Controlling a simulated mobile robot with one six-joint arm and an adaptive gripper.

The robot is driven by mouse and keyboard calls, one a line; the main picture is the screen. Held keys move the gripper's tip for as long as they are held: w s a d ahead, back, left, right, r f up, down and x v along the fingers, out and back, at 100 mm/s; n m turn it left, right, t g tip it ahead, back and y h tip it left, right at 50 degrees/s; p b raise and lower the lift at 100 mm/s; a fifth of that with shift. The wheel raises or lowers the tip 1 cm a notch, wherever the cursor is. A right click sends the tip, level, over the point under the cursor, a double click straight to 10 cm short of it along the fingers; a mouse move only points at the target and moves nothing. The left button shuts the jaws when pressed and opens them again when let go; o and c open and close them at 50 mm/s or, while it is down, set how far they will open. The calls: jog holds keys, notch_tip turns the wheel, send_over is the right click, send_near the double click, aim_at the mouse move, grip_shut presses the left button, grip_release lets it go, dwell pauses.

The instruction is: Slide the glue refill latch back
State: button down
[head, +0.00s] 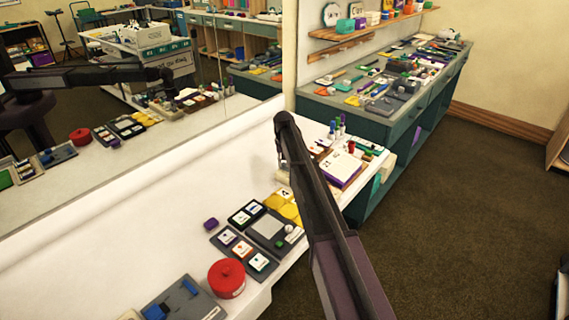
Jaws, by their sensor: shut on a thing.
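My dark arm reaches from the bottom of the head view to the back of the white counter (165,240), in front of the mirror. Its wrist bends down there to my gripper (283,160), which is small and partly hidden by the arm. The gripper is shut at a small beige unit (281,174) on the counter, apparently on the glue refill latch. The latch itself is too small and covered to make out, so I cannot tell its position.
A red lidded pot (227,279), a grey tray (183,299), dark card tiles (244,249) and yellow pieces (282,204) lie left of my arm. A white pad (341,167) and markers stand to the right. The mirror (150,90) reflects the arm. Bare counter lies along its base.

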aim_at(285, 164)
jog(key=c, duration=0.6)
grip_release()
jog(key=shift+w+a, duration=0.15)
jog(key=shift+a, duration=0.05)
jog(key=shift+o, duration=0.2)
jog(key=shift+d, duration=0.1)
jog(key=shift+s+d, duration=0.3)
jog(key=shift+s, duration=0.1)
jog(key=shift+d+r, duration=0.1)
jog(key=shift+r, duration=0.05)
notch_tip(285, 164, up, 14)
jog(key=p, duration=1.4)
jog(key=s+d+f+m, duration=0.1)
jog(key=s+m, duration=0.1)
jog(key=s, duration=1.1)
jog(key=s+d+m+b, duration=0.1)
jog(key=s+d+m, duration=0.1)
jog(key=s, duration=1.2)
jog(key=shift+d+f+m, duration=0.2)
jog(key=shift+f+m, duration=0.15)
jog(key=shift+m, duration=0.05)
jog(key=shift+s, duration=0.1)
